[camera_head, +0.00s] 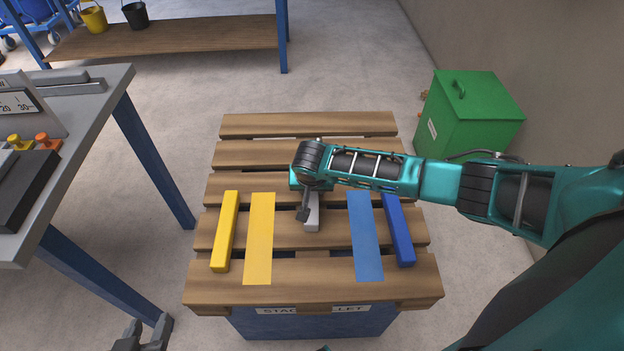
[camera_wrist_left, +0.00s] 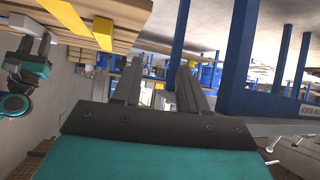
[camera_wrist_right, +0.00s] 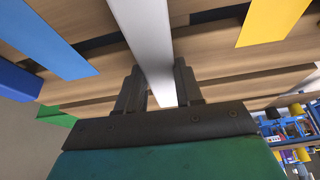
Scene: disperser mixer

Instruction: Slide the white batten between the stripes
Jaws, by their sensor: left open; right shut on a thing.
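A yellow batten (camera_head: 225,232) lies left of the yellow stripe and a blue batten (camera_head: 398,230) right of the blue stripe. A grey table (camera_head: 95,105) stands at the left, a green box (camera_head: 460,118) at the right. The pallet's far slats are bare.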

